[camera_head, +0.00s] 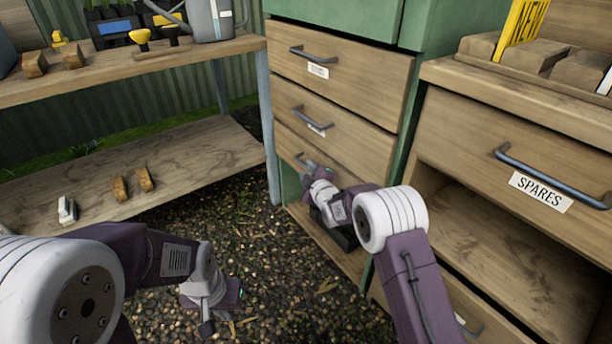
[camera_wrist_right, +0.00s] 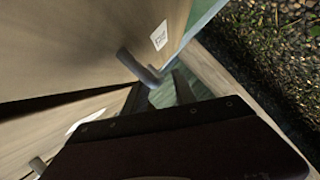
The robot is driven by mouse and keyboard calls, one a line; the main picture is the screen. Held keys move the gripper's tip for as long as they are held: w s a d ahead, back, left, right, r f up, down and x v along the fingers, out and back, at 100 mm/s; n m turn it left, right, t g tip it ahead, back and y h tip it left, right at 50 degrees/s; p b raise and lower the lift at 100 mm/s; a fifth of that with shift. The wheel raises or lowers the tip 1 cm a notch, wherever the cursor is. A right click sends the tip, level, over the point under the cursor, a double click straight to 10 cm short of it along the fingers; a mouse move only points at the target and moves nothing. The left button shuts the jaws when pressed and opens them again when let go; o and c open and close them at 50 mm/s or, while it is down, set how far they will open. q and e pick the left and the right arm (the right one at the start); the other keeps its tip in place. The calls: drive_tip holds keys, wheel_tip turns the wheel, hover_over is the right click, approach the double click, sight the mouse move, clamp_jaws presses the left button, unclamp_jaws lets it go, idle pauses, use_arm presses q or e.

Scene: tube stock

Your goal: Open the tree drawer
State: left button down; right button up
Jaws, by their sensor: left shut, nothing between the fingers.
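The green cabinet (camera_head: 436,78) has three wooden drawers in a column. The top drawer (camera_head: 345,72) and middle drawer (camera_head: 350,130) have grey bar handles and white labels too small to read. The lowest drawer (camera_head: 291,142) is partly hidden by my right arm. My right gripper (camera_head: 306,163) is at its handle. In the right wrist view, my right gripper's fingers (camera_wrist_right: 160,92) look apart, with the end of a grey handle (camera_wrist_right: 138,65) by the gap. A small label (camera_wrist_right: 159,35) there is unreadable. My left gripper (camera_head: 207,322) is shut and empty above the gravel.
A wooden shelf unit (camera_head: 190,165) stands at left with wooden blocks and a watering can (camera_head: 209,18). A wooden cabinet with a SPARES drawer (camera_head: 540,150) stands close at right. Gravel (camera_head: 285,285) lies between. A dark gap (camera_wrist_right: 50,105) shows between drawer fronts in the wrist view.

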drive_tip(key=shift+x, duration=0.9)
clamp_jaws()
idle(0.8)
